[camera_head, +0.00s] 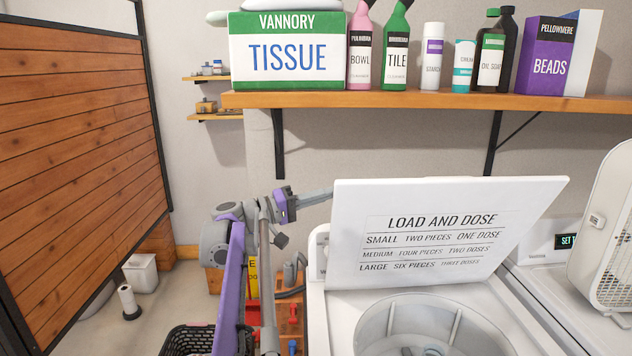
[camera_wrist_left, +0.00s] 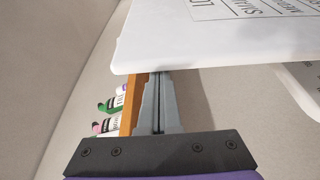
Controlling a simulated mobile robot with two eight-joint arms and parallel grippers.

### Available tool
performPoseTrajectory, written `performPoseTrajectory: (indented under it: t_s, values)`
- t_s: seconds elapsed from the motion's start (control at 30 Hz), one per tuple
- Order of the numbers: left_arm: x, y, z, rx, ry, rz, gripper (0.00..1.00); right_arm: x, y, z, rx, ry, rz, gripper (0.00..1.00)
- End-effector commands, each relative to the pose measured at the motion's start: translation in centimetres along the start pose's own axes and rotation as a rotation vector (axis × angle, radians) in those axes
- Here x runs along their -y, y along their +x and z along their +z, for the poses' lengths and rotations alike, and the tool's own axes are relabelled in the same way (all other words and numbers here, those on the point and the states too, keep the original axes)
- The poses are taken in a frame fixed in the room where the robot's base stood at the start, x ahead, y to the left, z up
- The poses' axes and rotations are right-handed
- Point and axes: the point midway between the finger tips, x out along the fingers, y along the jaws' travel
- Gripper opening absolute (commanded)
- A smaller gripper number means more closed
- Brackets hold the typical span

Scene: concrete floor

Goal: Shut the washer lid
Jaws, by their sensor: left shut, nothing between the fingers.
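The white washer lid (camera_head: 445,225) stands raised and leans back at the rear of the washer, its printed inner side facing me. The washer (camera_head: 335,315) is open below it, with the grey tub (camera_head: 425,325) in view. My left gripper (camera_head: 326,193) is shut and empty. Its fingers point right and reach the lid's upper left edge. In the left wrist view the fingers (camera_wrist_left: 158,80) end at the lid's edge (camera_wrist_left: 215,62), their tips partly hidden behind it. I cannot tell whether they touch. My right gripper is not in view.
A wooden shelf (camera_head: 430,100) with a tissue box (camera_head: 288,55), bottles and a beads box (camera_head: 545,60) runs above the lid. A white fan (camera_head: 612,235) stands at the right on a neighbouring machine. A black basket (camera_head: 188,340) is at the lower left.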

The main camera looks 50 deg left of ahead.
Motion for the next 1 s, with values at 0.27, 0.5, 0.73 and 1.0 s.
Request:
performPoseTrajectory:
  t_s: [0.27,0.5,0.73,1.0]
  values:
    - [2.0,-3.4,11.4,0.001,0.246,0.084,0.00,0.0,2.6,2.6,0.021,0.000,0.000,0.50]
    - [5.6,-6.6,20.4,0.002,0.459,0.160,0.00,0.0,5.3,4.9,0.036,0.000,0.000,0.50]
    - [10.3,-8.9,27.1,0.002,0.642,0.225,0.00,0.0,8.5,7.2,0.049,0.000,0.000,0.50]
    - [14.9,-10.6,31.9,0.001,0.793,0.277,0.00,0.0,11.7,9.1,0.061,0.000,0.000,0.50]
